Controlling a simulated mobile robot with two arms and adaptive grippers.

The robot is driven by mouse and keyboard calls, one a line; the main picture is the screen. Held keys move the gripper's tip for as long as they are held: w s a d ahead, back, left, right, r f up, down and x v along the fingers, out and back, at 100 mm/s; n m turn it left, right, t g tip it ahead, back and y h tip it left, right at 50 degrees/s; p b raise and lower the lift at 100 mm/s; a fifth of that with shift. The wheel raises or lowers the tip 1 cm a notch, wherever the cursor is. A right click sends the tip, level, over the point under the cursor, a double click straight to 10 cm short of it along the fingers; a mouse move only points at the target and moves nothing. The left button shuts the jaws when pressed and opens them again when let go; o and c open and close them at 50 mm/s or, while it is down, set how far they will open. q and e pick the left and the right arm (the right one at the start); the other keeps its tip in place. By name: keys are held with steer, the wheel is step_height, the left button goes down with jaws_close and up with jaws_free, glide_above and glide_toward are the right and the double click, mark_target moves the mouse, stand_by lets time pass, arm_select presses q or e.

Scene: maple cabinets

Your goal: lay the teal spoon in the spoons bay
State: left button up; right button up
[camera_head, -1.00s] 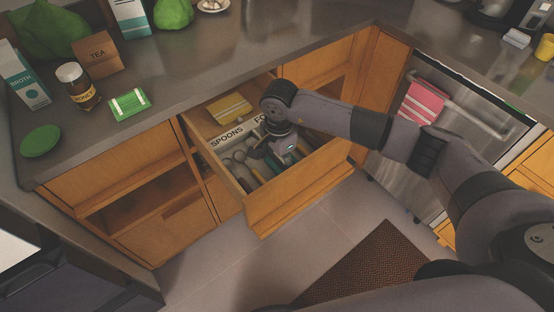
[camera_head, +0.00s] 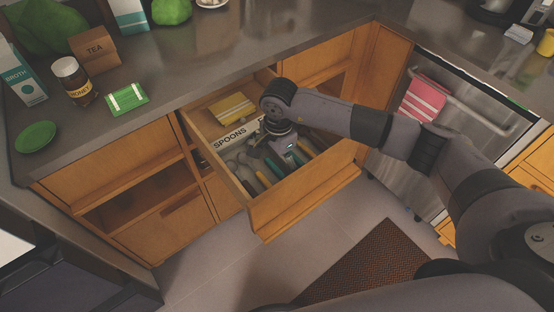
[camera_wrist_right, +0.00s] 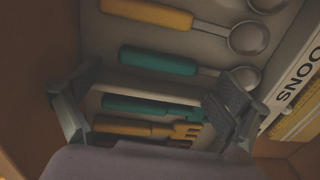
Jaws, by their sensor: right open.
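The teal spoon (camera_wrist_right: 160,61) lies in the spoons bay, with its metal bowl toward the right of the right wrist view, beside a yellow-handled spoon (camera_wrist_right: 150,13). In the head view its teal handle (camera_head: 273,168) shows partly below my gripper. The spoons bay (camera_head: 236,136) is the drawer's left part, labelled SPOONS. In the head view the right gripper (camera_head: 262,150) is over the drawer. My left gripper is not in view.
A teal fork (camera_wrist_right: 150,106) and a yellow fork (camera_wrist_right: 140,128) lie beyond the divider. The open drawer (camera_head: 305,195) has wooden walls close around. A yellow sponge-like block (camera_head: 232,108) lies at its back. The counter above holds a tea box (camera_head: 95,46) and honey jar (camera_head: 73,80).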

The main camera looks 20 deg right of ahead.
steer(key=shift+r, duration=0.2)
step_height(320, 180, up, 12)
steer(key=shift+s+f, duration=0.2)
steer(key=shift+d, duration=0.1)
